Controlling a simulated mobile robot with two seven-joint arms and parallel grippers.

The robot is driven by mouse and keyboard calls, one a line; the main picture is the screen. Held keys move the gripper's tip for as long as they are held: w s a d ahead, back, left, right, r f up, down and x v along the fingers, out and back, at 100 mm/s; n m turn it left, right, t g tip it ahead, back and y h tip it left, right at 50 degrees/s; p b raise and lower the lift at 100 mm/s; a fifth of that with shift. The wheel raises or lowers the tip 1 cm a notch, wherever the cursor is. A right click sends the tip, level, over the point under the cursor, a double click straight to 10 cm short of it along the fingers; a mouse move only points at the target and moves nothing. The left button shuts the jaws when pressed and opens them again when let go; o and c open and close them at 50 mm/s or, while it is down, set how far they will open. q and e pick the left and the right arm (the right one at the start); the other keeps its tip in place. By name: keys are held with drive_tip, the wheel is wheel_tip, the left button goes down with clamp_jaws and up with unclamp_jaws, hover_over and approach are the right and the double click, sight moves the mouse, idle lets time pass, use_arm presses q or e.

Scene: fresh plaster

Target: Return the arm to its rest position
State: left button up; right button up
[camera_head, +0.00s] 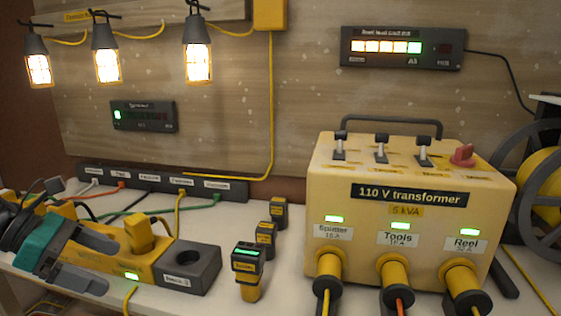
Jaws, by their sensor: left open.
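My left gripper (112,267) comes in from the left edge, dark grey with a teal band. Its two fingers are spread apart, one above the other in the picture, over the left part of a yellow socket block (160,262). I see nothing held between the fingertips. Whether the fingers touch the block cannot be told. My right gripper is not in view.
A yellow 110 V transformer (410,235) with three plugged leads stands at right, beside a cable reel (540,185). Several yellow plugs, one nearest (248,270), stand mid-bench. A black socket strip (160,183) lies behind. Lit lamps (197,62) hang upper left.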

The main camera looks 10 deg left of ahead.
use_arm(q)
drive_tip(key=s+d+f+n+t+y+p, duration=0.15)
drive_tip(key=f+n+t, duration=0.5)
drive_tip(key=n, duration=0.75)
drive_tip(key=s+d+f+n+t+y+p, duration=0.15)
drive_tip(key=f+n+t, duration=0.25)
drive_tip(key=f+n, duration=0.7)
drive_tip(key=s+d+f+n+g+y, duration=0.2)
drive_tip(key=s+d+f+n, duration=0.2)
drive_tip(key=d+n, duration=0.3)
drive_tip(key=s+d+f+n+g+y+p, duration=0.1)
drive_tip(key=s+d+f+n, duration=0.3)
drive_tip(key=d+n, duration=0.4)
drive_tip(key=n+g+y, duration=0.1)
drive_tip(key=n, duration=0.4)
drive_tip(key=shift+s+d+n, duration=0.25)
drive_tip(key=shift+s+n, duration=0.05)
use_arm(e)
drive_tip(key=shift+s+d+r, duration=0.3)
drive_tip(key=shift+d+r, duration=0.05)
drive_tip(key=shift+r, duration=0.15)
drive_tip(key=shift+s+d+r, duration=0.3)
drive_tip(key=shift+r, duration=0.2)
use_arm(q)
drive_tip(key=shift+f, duration=0.1)
